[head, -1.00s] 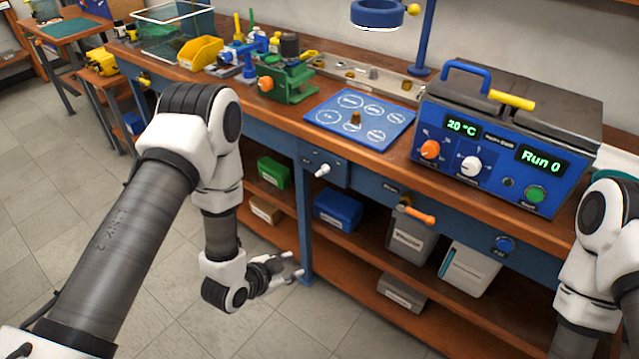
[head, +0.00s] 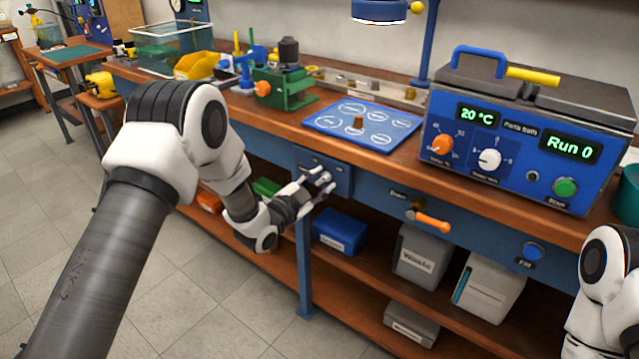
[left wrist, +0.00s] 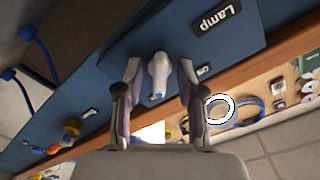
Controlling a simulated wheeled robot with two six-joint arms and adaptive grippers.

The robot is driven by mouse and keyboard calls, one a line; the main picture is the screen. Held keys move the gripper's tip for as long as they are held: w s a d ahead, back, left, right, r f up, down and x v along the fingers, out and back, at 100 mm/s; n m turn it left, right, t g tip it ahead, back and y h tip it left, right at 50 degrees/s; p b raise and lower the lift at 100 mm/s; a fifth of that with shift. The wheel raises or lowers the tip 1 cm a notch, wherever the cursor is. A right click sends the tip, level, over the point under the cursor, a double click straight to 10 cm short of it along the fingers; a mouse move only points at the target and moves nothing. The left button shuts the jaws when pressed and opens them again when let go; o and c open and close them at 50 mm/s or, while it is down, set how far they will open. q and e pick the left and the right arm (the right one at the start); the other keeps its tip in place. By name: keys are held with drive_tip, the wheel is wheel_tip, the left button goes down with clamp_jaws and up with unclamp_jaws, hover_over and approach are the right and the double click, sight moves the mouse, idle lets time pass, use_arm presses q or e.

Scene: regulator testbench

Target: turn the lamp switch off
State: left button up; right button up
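The lamp switch (left wrist: 158,76) is a white lever on a blue panel in the left wrist view, below a label reading "Lamp" (left wrist: 216,18). My left gripper (left wrist: 157,103) is open, with one finger on each side of the lever. Gaps show between the lever and both fingers. In the head view my left gripper (head: 322,182) is at the switch's blue panel (head: 338,170) on the bench front and largely covers the lever. The blue lamp head (head: 380,10) hangs over the bench at the top. My right gripper is out of view.
The bath unit (head: 520,135) with its dials stands on the bench at right. An orange-handled valve (head: 432,222) sticks out of the bench front, right of my left gripper. A shelf below holds a blue bin (head: 340,232) and grey boxes. The floor at left is clear.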

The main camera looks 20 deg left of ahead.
use_arm(q)
drive_tip(key=shift+c, duration=0.3)
clamp_jaws()
drive_tip(key=shift+n, duration=0.4)
drive_tip(key=n, duration=0.3)
drive_tip(key=shift+n+p, duration=0.3)
drive_tip(key=shift+p, duration=0.05)
drive_tip(key=n, duration=0.3)
drive_tip(key=shift+n+p, duration=0.3)
drive_tip(key=n+p, duration=0.1)
drive_tip(key=n, duration=0.3)
drive_tip(key=shift+n, duration=1.9)
